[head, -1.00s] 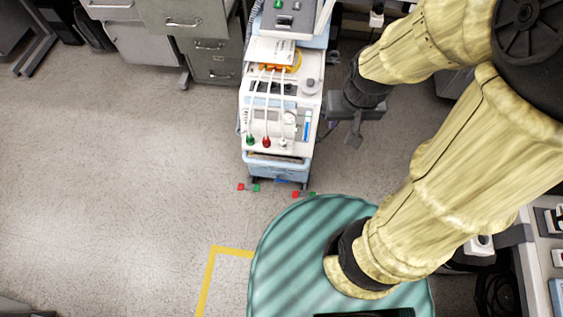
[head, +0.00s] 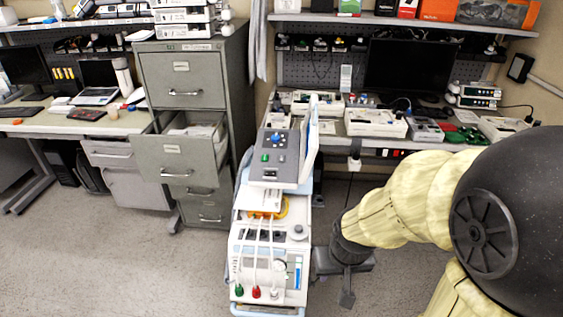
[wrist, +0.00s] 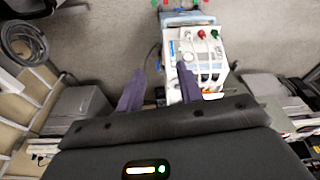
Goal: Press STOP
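A medical machine (head: 246,222) on a cart stands in the middle of the head view. Its grey control panel (head: 268,174) sits on top, with a green button (head: 265,157), a blue control (head: 276,139) and other small controls. No STOP label is legible. Green and red connectors hang at the front. The machine's lower white body (wrist: 211,66) also shows in the wrist view. My gripper (head: 347,286) is to the right of the machine, apart from it and lower than the panel. In the wrist view my gripper (wrist: 160,88) has its two purple-grey fingers spread with nothing between them.
A grey filing cabinet (head: 192,75) with an open drawer (head: 185,150) stands behind left of the machine. A workbench with devices and a dark monitor (head: 410,68) is behind right. A desk (head: 90,122) is at far left. Floor (head: 110,260) at front left is clear.

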